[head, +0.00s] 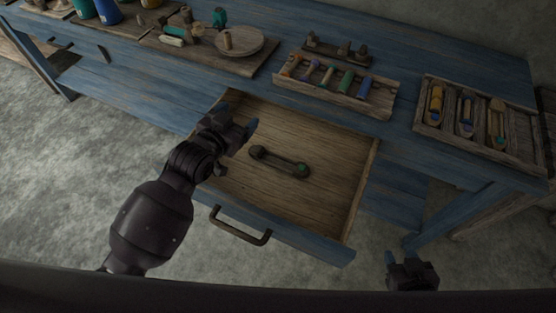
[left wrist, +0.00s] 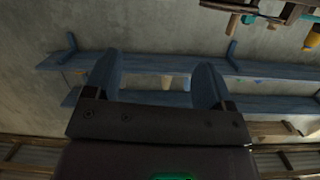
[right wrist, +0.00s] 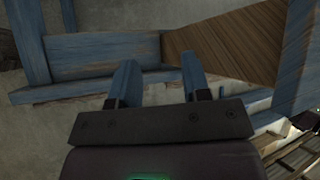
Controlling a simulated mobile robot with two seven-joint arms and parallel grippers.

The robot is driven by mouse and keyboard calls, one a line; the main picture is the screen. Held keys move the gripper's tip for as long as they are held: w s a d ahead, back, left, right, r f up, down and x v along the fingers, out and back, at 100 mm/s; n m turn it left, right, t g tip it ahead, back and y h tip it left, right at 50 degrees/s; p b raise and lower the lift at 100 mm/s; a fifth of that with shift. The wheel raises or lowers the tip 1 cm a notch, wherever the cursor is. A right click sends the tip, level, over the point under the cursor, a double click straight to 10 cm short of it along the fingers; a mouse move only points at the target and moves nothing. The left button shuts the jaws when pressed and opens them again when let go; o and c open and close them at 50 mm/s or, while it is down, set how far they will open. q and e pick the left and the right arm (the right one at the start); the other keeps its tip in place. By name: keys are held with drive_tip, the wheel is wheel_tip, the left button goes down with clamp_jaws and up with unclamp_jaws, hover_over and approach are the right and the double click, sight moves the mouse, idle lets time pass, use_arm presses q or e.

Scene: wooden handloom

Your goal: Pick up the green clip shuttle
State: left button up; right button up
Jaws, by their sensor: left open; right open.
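The green clip shuttle (head: 280,160) is a dark, narrow wooden piece with raised ends and a green spot at its right end. It lies in the open drawer (head: 330,201), slightly left of the middle of its floor. My left gripper (head: 240,138) is open and empty over the drawer's left side, to the left of the shuttle and apart from it. Its blue fingers (left wrist: 155,85) stand apart in the left wrist view. My right gripper (head: 401,252) is open and empty, outside the drawer to the lower right. Its fingers (right wrist: 160,82) also show apart.
The drawer's front bears a dark handle (head: 240,228). The blue bench top (head: 400,60) behind holds a rack of coloured spools (head: 335,83), a compartment tray of tools (head: 475,145) and a board with a round wooden disc (head: 240,41). The drawer floor around the shuttle is bare.

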use_arm(q)
drive_tip(key=w+d+f+m+g+h+b, duration=0.1)
drive_tip(key=w+d+f+m+g, duration=0.1)
drive_tip(key=d+f+m+g, duration=0.4)
drive_tip(key=m+g+y+b, duration=0.3)
drive_tip(key=m+g+b, duration=0.1)
drive_tip(key=m+g, duration=0.6)
approach(300, 166)
drive_tip(key=x, duration=0.3)
drive_tip(key=shift+s+f, duration=0.1)
drive_tip(key=shift+f, duration=0.1)
drive_tip(key=shift+b+x, duration=0.4)
drive_tip(key=shift+x, duration=0.35)
drive_tip(key=b+x, duration=0.1)
drive_tip(key=x, duration=0.3)
drive_tip(key=shift+d+f, duration=0.15)
drive_tip(key=shift+f, duration=0.2)
drive_tip(key=shift+d, duration=0.1)
drive_tip(key=shift+r, duration=0.1)
drive_tip(key=shift+c, duration=0.4)
use_arm(e)
drive_tip(key=shift+g, duration=0.4)
wheel_tip(300, 166, down, 5)
drive_tip(key=shift+a+f, duration=0.1)
drive_tip(key=shift+a, duration=0.05)
